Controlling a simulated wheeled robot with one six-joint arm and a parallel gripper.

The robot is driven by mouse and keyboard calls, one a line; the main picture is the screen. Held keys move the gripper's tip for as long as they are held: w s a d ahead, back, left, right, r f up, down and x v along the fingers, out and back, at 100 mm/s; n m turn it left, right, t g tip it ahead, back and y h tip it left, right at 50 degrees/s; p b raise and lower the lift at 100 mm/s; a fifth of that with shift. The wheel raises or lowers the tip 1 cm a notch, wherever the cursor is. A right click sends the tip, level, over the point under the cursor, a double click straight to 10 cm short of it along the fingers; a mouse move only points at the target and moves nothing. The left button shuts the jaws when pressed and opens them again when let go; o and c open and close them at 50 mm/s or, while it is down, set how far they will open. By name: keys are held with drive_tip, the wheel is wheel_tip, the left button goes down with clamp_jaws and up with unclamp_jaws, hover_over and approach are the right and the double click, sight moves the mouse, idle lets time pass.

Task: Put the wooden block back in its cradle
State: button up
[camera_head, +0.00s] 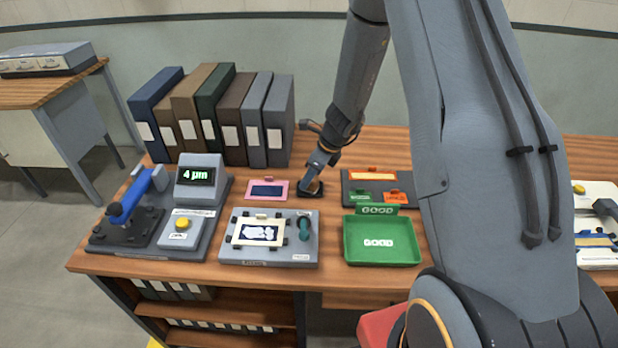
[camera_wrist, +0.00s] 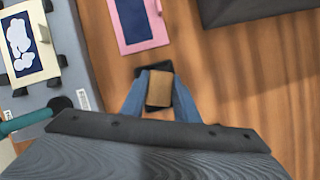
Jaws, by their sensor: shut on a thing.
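The wooden block (camera_wrist: 160,88) is a small tan piece between the blue fingers of my gripper (camera_wrist: 159,95) in the wrist view. My gripper is shut on it. The black cradle (camera_wrist: 151,69) shows just behind and around the block; the block covers much of it. In the head view my gripper (camera_head: 314,186) is low over the cradle (camera_head: 304,194) on the wooden table. I cannot tell whether the block is seated in the cradle or just above it.
A pink-framed card (camera_head: 267,189) lies left of the cradle. A grey fixture (camera_head: 270,253) with a cream-framed plate stands in front. A dark sorting panel (camera_head: 352,200) and a green GOOD tray (camera_head: 382,258) are to the right. Binders (camera_head: 232,145) stand behind, left.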

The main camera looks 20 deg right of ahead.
drive_tip(key=shift+f, duration=0.2)
drive_tip(key=o, duration=1)
drive_tip(key=shift+r, duration=0.1)
drive_tip(key=shift+d+r, duration=0.1)
drive_tip(key=shift+r, duration=0.4)
drive_tip(key=b+v, duration=0.1)
drive_tip(key=v, duration=1)
drive_tip(key=s+a+r+n+g+h, duration=0.1)
drive_tip(key=s+r+n, duration=0.1)
drive_tip(key=s+n, duration=0.9)
drive_tip(key=s+a+r+n+h, duration=0.2)
drive_tip(key=s+n, duration=0.9)
drive_tip(key=n, duration=0.4)
drive_tip(key=shift+s+a+r+g+h, duration=0.25)
drive_tip(key=shift+s+r+g+h, duration=0.05)
drive_tip(key=shift+r+g, duration=0.1)
